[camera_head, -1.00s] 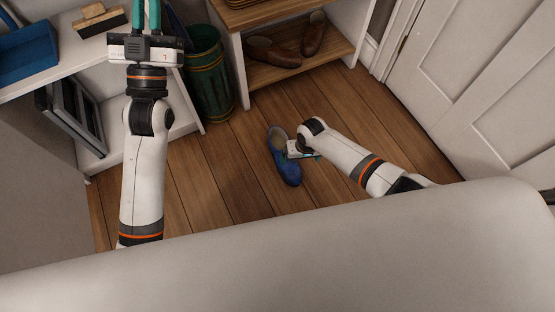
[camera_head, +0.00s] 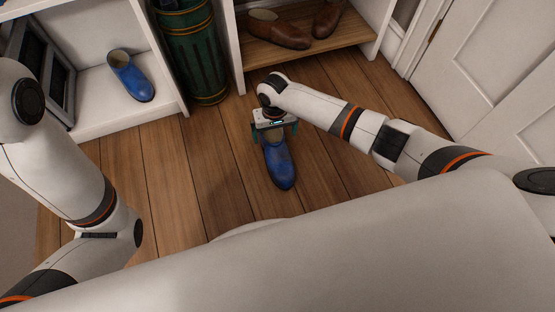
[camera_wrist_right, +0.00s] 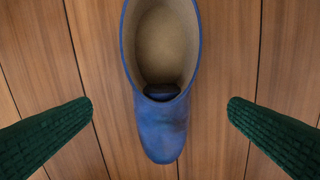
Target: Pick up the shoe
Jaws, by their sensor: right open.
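A blue shoe (camera_head: 279,163) with a beige lining lies on the wooden floor, its toe toward me. My right gripper (camera_head: 275,133) is over its heel end in the head view. In the right wrist view the shoe (camera_wrist_right: 162,125) lies between the two green fingers (camera_wrist_right: 160,122), which are spread wide with floor showing on both sides of it. A second blue shoe (camera_head: 130,76) stands on the low white shelf at the left. My left arm is at the left edge of the head view, but its gripper is out of view.
A green bin (camera_head: 190,50) stands behind the floor shoe, to the left. Brown shoes (camera_head: 278,29) sit on a wooden shelf (camera_head: 285,51) at the back. A white door (camera_head: 480,70) is at the right. The floor around the shoe is clear.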

